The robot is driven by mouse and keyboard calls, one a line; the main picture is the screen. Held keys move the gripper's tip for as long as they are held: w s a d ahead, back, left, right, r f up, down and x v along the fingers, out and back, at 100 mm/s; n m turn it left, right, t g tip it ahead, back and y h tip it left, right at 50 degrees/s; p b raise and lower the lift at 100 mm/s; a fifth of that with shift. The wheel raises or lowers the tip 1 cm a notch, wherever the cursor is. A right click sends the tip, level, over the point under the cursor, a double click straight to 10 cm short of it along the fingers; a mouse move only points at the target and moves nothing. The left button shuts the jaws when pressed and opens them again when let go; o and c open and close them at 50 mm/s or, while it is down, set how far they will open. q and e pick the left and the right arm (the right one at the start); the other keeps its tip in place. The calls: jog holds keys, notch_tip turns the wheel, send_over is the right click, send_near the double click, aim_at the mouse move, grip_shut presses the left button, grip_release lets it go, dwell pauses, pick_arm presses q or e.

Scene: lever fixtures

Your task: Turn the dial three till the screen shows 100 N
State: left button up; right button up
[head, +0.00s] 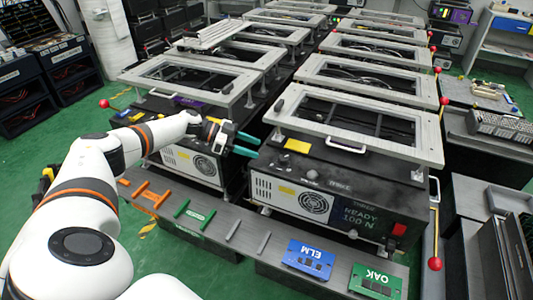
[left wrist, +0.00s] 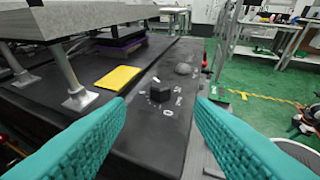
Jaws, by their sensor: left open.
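The front fixture's screen (head: 357,215) reads READY and 100 N. The dial (left wrist: 158,90), a dark knob with white marks around it, sits on the fixture's black top; it also shows small in the head view (head: 312,174). My left gripper (head: 250,145) has teal fingers and comes in from the left at the fixture's left edge. Its fingers are open and apart. In the left wrist view the dial lies ahead, between the fingertips in the picture, with nothing gripping it. My right gripper is not in view.
A yellow label (left wrist: 118,77) and a grey dome (left wrist: 183,68) are near the dial. A raised metal frame (head: 355,125) on posts stands behind it. A red switch (head: 399,229) is at the right.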

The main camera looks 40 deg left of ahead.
pick_arm(q)
jog(key=v, duration=0.2)
jog(key=shift+s+a+r, duration=0.1)
jog(key=shift+s+a, duration=0.05)
jog(key=shift+a, duration=0.1)
dwell(0.5)
